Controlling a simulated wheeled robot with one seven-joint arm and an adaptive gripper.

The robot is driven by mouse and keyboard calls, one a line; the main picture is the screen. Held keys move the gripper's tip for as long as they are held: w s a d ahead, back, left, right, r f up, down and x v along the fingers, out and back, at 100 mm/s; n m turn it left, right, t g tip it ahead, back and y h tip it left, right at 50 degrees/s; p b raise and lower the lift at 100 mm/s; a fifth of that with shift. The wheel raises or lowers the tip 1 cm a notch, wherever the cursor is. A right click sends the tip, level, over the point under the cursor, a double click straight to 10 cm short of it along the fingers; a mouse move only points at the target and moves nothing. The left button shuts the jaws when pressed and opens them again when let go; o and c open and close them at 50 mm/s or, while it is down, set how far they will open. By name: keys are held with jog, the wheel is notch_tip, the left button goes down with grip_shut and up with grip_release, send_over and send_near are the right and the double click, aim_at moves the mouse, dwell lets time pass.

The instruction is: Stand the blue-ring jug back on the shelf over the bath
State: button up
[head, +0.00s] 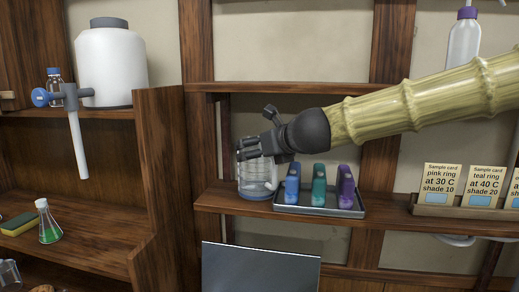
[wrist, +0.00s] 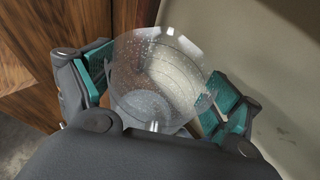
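The clear jug (head: 252,180) has a blue ring at its base. In the head view it is upright at the left end of the shelf (head: 235,208), just left of the tray. I cannot tell whether its base touches the shelf. My gripper (head: 262,152) is at its upper part, coming in from the right. In the wrist view the jug (wrist: 160,75) fills the space between the teal finger pads of my gripper (wrist: 160,80). The pads seem to meet its wall on both sides. The blue ring is hidden there.
A grey tray (head: 320,211) with blue, teal and purple things stands close right of the jug. Sample cards (head: 440,184) stand further right. A wooden side panel (head: 160,180) rises to the left. A grey panel (head: 260,268) is below the shelf.

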jog(key=c, duration=0.3)
jog(key=shift+a, duration=0.1)
jog(key=a, duration=0.3)
jog(key=a+b, duration=0.1)
jog(key=shift+s+a, duration=0.35)
jog(key=shift+a, duration=0.05)
jog(key=o, duration=0.9)
jog(key=shift+o, duration=0.2)
